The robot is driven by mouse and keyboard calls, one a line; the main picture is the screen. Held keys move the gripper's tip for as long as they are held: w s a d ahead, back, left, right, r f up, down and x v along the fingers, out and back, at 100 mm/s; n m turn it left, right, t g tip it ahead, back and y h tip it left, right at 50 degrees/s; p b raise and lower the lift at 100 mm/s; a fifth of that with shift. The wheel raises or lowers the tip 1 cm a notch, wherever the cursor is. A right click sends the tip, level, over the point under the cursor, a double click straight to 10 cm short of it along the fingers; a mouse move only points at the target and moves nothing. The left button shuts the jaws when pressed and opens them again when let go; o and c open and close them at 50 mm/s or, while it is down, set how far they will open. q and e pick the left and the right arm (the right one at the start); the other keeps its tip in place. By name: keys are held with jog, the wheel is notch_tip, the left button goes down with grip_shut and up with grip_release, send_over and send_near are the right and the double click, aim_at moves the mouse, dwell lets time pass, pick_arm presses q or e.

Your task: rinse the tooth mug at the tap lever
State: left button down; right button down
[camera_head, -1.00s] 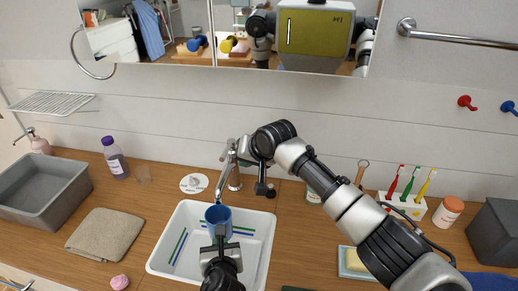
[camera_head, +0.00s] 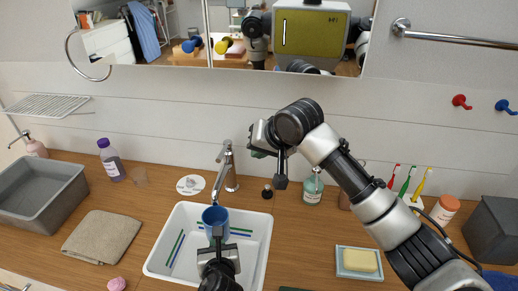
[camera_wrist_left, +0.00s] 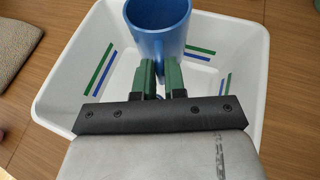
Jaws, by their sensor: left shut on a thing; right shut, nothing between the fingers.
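The blue tooth mug (camera_head: 215,219) is under the spout of the chrome tap (camera_head: 230,175), over the white basin (camera_head: 258,250). My left gripper (camera_head: 218,236) is shut on it from the near side. The tap lever (camera_head: 227,147) is on top of the tap. My right gripper (camera_head: 258,153) is shut and empty, to the right of the lever and apart from it. I cannot make out any water at the spout.
A soap dish (camera_head: 359,263), a toothbrush holder (camera_head: 412,203) and an orange-lidded jar (camera_head: 445,209) are farther right. A folded towel (camera_head: 102,237) and a grey tub (camera_head: 40,192) lie left.

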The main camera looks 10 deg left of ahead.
pick_arm(q)
jog(key=shift+d+r, duration=0.1)
jog(key=s+d+p, duration=0.1)
jog(key=s+d, duration=0.4)
jog(key=shift+s+d, duration=0.15)
jog(key=shift+s, duration=0.25)
dwell(0.4)
dwell(1.2)
jog(key=s+d+r+p, duration=0.1)
jog(key=r+p, duration=0.1)
jog(key=s+d+r+p, duration=0.1)
jog(key=s+d+p, duration=0.1)
jog(key=p, duration=0.1)
jog(key=shift+r, duration=0.35)
jog(key=shift+s+d+r, duration=0.15)
jog(key=shift+s+d, duration=0.1)
jog(key=shift+s, duration=0.1)
